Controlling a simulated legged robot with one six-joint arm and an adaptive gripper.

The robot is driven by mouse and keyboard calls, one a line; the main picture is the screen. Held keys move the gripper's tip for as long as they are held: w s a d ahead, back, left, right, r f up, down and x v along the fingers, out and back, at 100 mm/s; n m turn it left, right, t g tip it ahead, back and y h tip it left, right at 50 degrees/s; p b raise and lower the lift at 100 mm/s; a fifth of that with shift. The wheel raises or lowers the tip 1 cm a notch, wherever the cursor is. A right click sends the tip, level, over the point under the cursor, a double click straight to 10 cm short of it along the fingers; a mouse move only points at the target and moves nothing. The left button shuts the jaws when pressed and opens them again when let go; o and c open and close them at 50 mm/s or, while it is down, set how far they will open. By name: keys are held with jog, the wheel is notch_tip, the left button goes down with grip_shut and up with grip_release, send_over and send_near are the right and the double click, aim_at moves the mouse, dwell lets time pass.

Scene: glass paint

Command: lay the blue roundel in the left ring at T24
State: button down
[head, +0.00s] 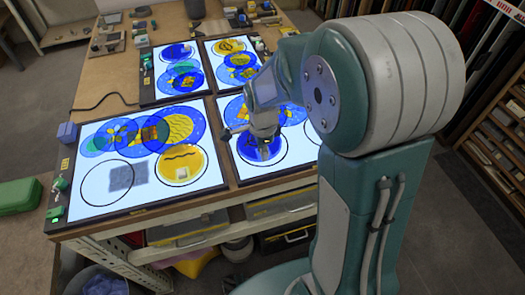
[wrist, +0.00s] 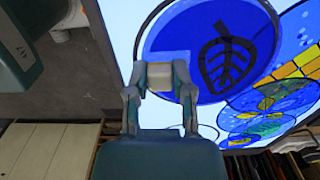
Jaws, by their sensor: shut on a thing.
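The blue roundel (head: 250,152) with a dark leaf drawing is at the left ring (head: 240,158) of the front right light panel (head: 222,128). In the wrist view, the roundel (wrist: 185,35) carries a pale block (wrist: 160,76) near its edge. My gripper (wrist: 159,82) is shut on this block; in the head view my gripper (head: 264,136) hides part of the roundel. The ring's black line (wrist: 141,32) shows outside part of the roundel's edge. I cannot tell whether the roundel touches the panel. No T24 label is readable.
Two more panels lie behind. Another ring (head: 312,133) is right of my gripper, partly behind my arm. Small green items edge the panels.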

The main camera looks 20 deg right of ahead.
jog(key=shift+d+f, duration=0.25)
jog(key=shift+f, duration=0.1)
jog(key=shift+d, duration=0.5)
jog(key=shift+c, duration=2.4)
grip_release()
jog(key=shift+a, duration=0.5)
jog(key=shift+d+r, duration=0.15)
jog(key=shift+d, duration=0.05)
notch_tip(320, 180, up, 12)
jog(key=s+r+n+t, duration=0.2)
jog(key=s+r+n, duration=0.1)
jog(key=s+n, duration=0.5)
jog(key=s+r+n+t, duration=0.3)
jog(key=s+n, duration=0.5)
jog(key=n, duration=0.2)
jog(key=shift+d+t, duration=0.25)
jog(key=shift+t, duration=0.05)
